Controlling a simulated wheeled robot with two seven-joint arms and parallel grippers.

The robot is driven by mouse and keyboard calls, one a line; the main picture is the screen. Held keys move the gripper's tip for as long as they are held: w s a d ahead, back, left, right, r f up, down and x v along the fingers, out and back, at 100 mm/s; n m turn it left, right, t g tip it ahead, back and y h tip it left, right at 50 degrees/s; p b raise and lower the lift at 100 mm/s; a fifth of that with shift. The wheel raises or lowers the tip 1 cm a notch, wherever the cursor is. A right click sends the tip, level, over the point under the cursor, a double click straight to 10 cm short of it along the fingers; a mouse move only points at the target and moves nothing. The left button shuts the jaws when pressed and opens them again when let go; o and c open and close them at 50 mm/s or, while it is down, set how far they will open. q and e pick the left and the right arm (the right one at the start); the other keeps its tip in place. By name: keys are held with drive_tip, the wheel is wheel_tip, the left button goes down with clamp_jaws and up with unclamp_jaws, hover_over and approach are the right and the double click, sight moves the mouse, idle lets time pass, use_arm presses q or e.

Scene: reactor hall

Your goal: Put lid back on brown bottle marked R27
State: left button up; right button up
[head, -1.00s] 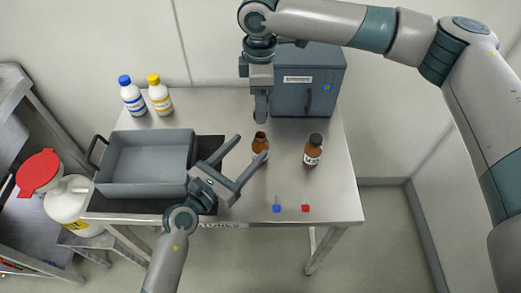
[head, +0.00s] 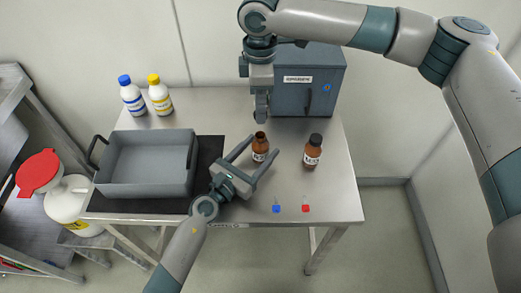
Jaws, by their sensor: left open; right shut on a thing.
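An open brown bottle (head: 261,155) with no lid stands upright on the steel table (head: 330,195); its label is too small to read. My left gripper (head: 260,147) is open, with its fingers on either side of this bottle; I cannot tell whether they touch it. My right gripper (head: 261,118) points down above and just behind the bottle's mouth. It is shut on a small dark thing, probably the lid, mostly hidden by the fingers. A second brown bottle (head: 313,156) with a black lid stands to the right; its label is not legible.
A grey tray (head: 146,191) sits on a dark mat at left. Blue-capped (head: 132,97) and yellow-capped (head: 160,96) white bottles stand behind it. A grey cabinet (head: 296,92) is at the back. Blue (head: 276,208) and red (head: 305,208) small items lie at the front edge.

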use_arm(q)
drive_tip(key=shift+w+d, duration=0.35)
drive_tip(key=shift+w, duration=0.1)
clamp_jaws()
use_arm(e)
hover_over(260, 135)
drive_tip(key=shift+f, duration=2.45)
drive_tip(key=shift+f, duration=0.1)
drive_tip(key=shift+f, duration=0.8)
drive_tip(key=shift+f, duration=0.6)
